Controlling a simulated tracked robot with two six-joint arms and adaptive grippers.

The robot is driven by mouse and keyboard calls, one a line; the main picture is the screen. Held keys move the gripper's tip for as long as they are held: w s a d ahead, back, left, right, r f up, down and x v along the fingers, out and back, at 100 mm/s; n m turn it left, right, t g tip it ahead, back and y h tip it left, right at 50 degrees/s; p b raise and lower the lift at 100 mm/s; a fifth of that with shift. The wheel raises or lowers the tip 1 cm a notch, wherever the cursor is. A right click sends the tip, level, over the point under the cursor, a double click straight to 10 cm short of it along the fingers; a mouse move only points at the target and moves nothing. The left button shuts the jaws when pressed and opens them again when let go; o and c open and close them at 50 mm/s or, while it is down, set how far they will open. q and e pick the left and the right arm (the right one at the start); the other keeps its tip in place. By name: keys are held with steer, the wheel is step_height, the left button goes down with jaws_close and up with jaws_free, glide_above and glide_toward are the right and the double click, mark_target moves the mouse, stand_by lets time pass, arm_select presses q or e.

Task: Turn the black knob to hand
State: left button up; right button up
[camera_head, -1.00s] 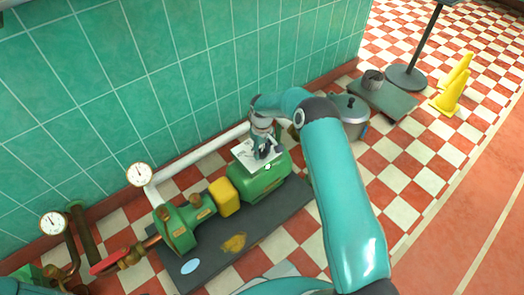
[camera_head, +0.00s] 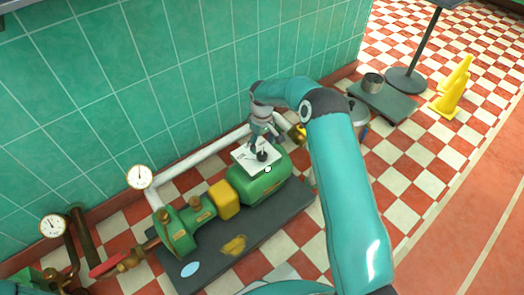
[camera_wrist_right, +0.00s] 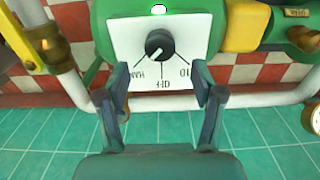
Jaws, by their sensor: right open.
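The black knob (camera_wrist_right: 159,45) sits on a white plate (camera_wrist_right: 120,38) fixed to the green motor (camera_head: 262,186). In the right wrist view the plate's lettering is upside down: a HAND label at left, OFF in the middle, and a partly hidden label at right. The knob's pale pointer mark slants to the lower left, towards the HAND line. My right gripper (camera_wrist_right: 160,95) is open and empty. Its fingers stand apart at the plate's near edge, clear of the knob. In the head view the knob (camera_head: 262,156) shows just below the gripper (camera_head: 263,142). My left gripper is out of view.
A white pipe (camera_head: 200,158) runs between the motor and the green tiled wall. A yellow guard (camera_head: 224,198) and green pump (camera_head: 176,230) stand left of the motor on a dark base (camera_head: 262,226). Gauges, a red lever (camera_head: 106,266) and a pot (camera_head: 359,108) are around.

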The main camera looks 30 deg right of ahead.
mark_target(260, 154)
step_height(260, 154, up, 6)
steer(key=shift+f, duration=0.1)
stand_by(0.5)
steer(key=s+a+f+n+g+y, duration=0.1)
steer(key=s+a+f+g+y, duration=0.1)
steer(key=s+a+f, duration=0.55)
steer(key=s+a+f+g+y, duration=0.1)
steer(key=s+a+f, duration=0.4)
steer(key=s+a, duration=0.5)
steer(key=s+a+m+t+p, duration=0.1)
steer(key=s+a+m, duration=0.1)
steer(key=s, duration=0.3)
steer(key=s+a+m+t+y+p, duration=0.1)
steer(key=s+a+m+t, duration=0.1)
steer(key=s+a, duration=0.2)
steer(key=shift+s+a+t, duration=0.3)
steer(key=shift+s, duration=0.7)
step_height(260, 154, up, 34)
steer(key=p, duration=3.3)
steer(key=shift+f+p, duration=0.25)
steer(key=shift+p, duration=0.15)
steer(key=shift+c, duration=0.3)
